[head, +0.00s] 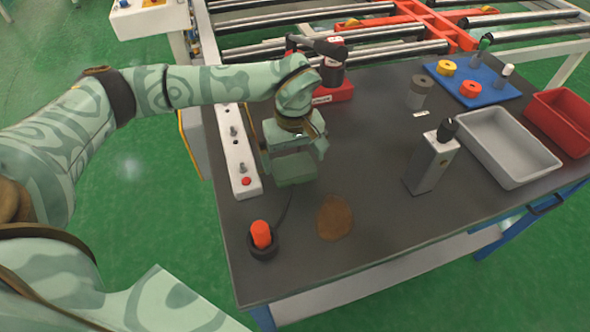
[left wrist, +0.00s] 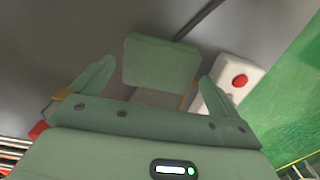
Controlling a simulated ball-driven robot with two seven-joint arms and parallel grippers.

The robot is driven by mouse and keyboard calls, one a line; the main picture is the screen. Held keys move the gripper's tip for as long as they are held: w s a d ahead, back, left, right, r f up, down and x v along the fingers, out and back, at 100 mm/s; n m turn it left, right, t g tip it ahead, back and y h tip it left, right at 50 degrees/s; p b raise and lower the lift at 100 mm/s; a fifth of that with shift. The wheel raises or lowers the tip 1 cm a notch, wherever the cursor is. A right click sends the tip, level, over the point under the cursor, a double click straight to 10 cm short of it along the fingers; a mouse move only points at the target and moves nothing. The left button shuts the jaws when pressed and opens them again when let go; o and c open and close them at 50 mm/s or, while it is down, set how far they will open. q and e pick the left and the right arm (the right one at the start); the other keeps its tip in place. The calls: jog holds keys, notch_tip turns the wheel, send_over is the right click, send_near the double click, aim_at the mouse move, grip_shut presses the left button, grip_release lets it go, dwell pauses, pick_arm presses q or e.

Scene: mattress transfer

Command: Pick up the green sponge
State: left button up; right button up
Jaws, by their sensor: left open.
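The green sponge (head: 295,171) is a pale green block at the left part of the dark table, right of the white button strip. My left gripper (head: 294,156) is right above it, pointing down, with a finger on either side. In the left wrist view the sponge (left wrist: 160,62) shows between the two spread fingers of my left gripper (left wrist: 158,73), with a gap on each side. The gripper is open and holds nothing. I cannot tell how far down the fingers reach beside the sponge. My right gripper is not in view.
The white strip (head: 238,160) with knobs and a red button stands close left of the gripper. An orange-topped piece (head: 261,236) and a brown patch (head: 335,217) are nearer the front. A grey box-shaped device (head: 430,163), grey bin (head: 507,147) and red bin (head: 562,118) are right.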

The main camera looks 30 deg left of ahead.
aim_at(294, 165)
pick_arm(q)
notch_tip(294, 165, down, 3)
jog(key=shift+f+b, duration=0.1)
jog(key=shift+b, duration=0.25)
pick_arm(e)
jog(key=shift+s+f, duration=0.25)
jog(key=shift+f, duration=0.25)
pick_arm(q)
jog(key=shift+r, duration=0.2)
jog(key=c, duration=0.8)
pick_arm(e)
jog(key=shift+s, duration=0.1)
